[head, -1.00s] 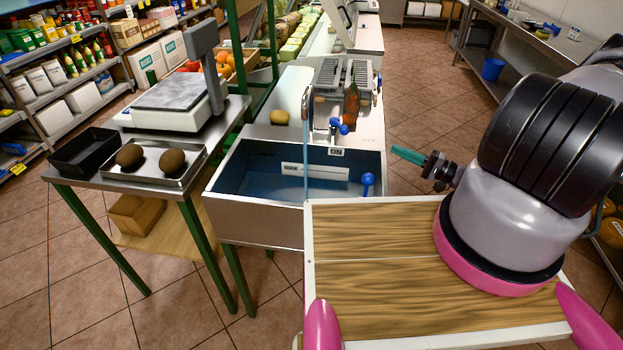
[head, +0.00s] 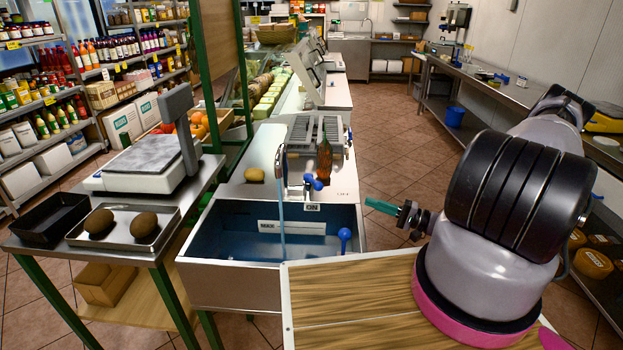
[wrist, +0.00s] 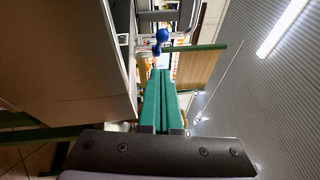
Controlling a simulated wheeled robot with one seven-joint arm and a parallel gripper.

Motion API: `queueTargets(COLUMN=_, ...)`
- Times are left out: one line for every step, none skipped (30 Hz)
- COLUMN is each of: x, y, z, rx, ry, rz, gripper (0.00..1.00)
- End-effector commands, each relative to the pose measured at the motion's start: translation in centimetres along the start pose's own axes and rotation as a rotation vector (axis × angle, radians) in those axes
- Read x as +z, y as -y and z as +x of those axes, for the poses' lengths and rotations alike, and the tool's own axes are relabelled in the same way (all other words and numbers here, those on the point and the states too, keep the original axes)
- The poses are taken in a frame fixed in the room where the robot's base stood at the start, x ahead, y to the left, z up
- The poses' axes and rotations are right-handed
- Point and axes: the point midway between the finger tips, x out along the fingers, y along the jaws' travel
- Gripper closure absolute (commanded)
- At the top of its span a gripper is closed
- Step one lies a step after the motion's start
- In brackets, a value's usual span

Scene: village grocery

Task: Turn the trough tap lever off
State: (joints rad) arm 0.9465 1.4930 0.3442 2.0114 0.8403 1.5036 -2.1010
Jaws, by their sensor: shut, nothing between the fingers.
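The trough (head: 225,287) is a grey metal basin with a blue inside. Its tap (head: 281,158) stands at the back rim, and a stream of water (head: 282,210) falls from it into the basin. The blue tap lever (head: 313,182) sits right of the stream, just above an ON label (head: 313,207). My gripper (head: 368,202) has green fingers, closed together and empty, right of the lever and apart from it. In the wrist view my gripper (wrist: 160,75) points toward a blue knob (wrist: 162,36) beside grey piping; the gap between them is hard to judge.
A blue ball-ended handle (head: 345,234) rises at the trough's right side. A brown bottle (head: 324,158) and a potato-like item (head: 255,175) stand on the counter behind. A scale (head: 150,165) is on the left table. The tiled aisle on the right is clear.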

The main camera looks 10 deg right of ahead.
Motion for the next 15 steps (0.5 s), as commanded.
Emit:
queueTargets(x=0.3, y=0.3, z=0.5, rx=0.010, ry=0.036, rz=-0.022, gripper=1.00)
queueTargets(x=0.6, y=0.6, z=1.0, rx=0.020, ry=0.072, rz=-0.043, gripper=1.00)
queueTargets(x=1.3, y=1.0, z=1.8, rx=0.041, ry=0.139, rz=-0.085, gripper=1.00)
queueTargets(x=1.9, y=1.3, z=2.5, rx=0.060, ry=0.204, rz=-0.124, gripper=1.00)
queueTargets(x=2.7, y=1.7, z=3.3, rx=0.082, ry=0.281, rz=-0.172, gripper=1.00)
queueTargets(x=3.9, y=2.1, z=4.3, rx=0.117, ry=0.399, rz=-0.248, gripper=1.00)
queueTargets(x=4.8, y=2.5, z=5.0, rx=0.146, ry=0.497, rz=-0.315, gripper=1.00)
queueTargets(x=5.7, y=2.7, z=5.7, rx=0.175, ry=0.601, rz=-0.389, gripper=1.00)
queueTargets(x=6.6, y=3.0, z=6.5, rx=0.215, ry=0.740, rz=-0.494, gripper=1.00)
queueTargets(x=7.2, y=3.2, z=7.1, rx=0.243, ry=0.845, rz=-0.576, gripper=1.00)
queueTargets(x=7.7, y=3.3, z=7.6, rx=0.269, ry=0.946, rz=-0.662, gripper=1.00)
queueTargets(x=8.0, y=3.6, z=8.3, rx=0.301, ry=1.076, rz=-0.778, gripper=1.00)
queueTargets(x=8.1, y=3.8, z=8.9, rx=0.322, ry=1.171, rz=-0.869, gripper=1.00)
queueTargets(x=8.1, y=4.1, z=9.6, rx=0.340, ry=1.263, rz=-0.962, gripper=1.00)
queueTargets(x=7.9, y=4.6, z=10.7, rx=0.359, ry=1.375, rz=-1.086, gripper=1.00)
